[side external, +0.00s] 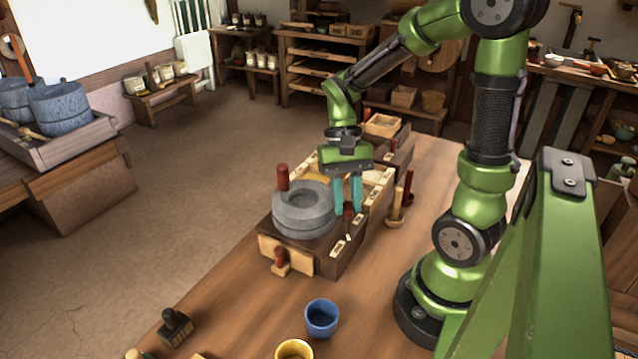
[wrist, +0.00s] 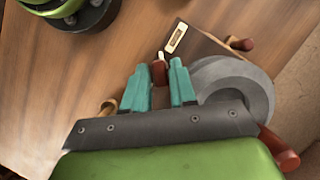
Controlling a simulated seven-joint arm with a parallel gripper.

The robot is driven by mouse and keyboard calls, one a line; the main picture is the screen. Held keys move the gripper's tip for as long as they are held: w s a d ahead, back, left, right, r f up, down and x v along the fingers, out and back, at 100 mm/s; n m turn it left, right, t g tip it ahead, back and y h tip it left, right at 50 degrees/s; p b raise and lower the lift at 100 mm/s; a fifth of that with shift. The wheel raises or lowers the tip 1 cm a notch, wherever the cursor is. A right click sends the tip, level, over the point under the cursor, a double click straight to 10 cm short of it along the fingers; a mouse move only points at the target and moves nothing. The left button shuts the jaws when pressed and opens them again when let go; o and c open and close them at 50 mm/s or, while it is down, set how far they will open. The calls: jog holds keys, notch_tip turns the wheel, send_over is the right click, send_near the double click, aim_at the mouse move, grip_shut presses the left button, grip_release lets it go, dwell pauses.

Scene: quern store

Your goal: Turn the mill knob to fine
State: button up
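The mill is a grey round stone quern (side external: 303,210) on a dark wooden base, with an upright red handle (side external: 283,178). The mill knob (side external: 348,213) is a small dark red knob with a white pointer, right of the stones. It also shows in the wrist view (wrist: 158,73), its pointer toward a cream label plate (wrist: 175,38). That plate is at the base's front in the side view (side external: 337,248); its marking is too small to read. My gripper (side external: 347,208) is open above the knob, teal fingers pointing down. In the wrist view the knob shows between the fingertips (wrist: 158,66).
A blue cup (side external: 321,318) and a yellow cup (side external: 294,350) stand at the table's front. A dark brush (side external: 175,326) lies front left. Wooden tools with red handles (side external: 400,205) stand right of the mill. The table between mill and cups is clear.

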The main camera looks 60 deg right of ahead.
grip_shut()
jog(key=shift+n, duration=0.3)
jog(key=n+h, duration=0.1)
jog(key=n, duration=0.1)
jog(key=n+g, duration=0.1)
jog(key=n, duration=0.1)
jog(key=shift+w+a+n+h, duration=0.1)
jog(key=shift+a+n+h, duration=0.05)
jog(key=shift+n+h, duration=0.2)
jog(key=n+h, duration=0.2)
jog(key=n, duration=0.2)
jog(key=shift+a+n, duration=0.1)
jog(key=shift+n, duration=0.15)
jog(key=n+h, duration=0.1)
jog(key=n, duration=0.1)
jog(key=n+h, duration=0.1)
jog(key=n, duration=0.2)
jog(key=shift+a, duration=0.15)
jog(key=shift+a+n+t+h, duration=0.1)
jog(key=shift+n+t+h, duration=0.25)
jog(key=shift+n, duration=0.9)
jog(key=shift+n+t+h, duration=0.25)
jog(key=shift+n+h, duration=0.05)
jog(key=shift+n, duration=0.95)
jog(key=shift+o, duration=1.8)
grip_release()
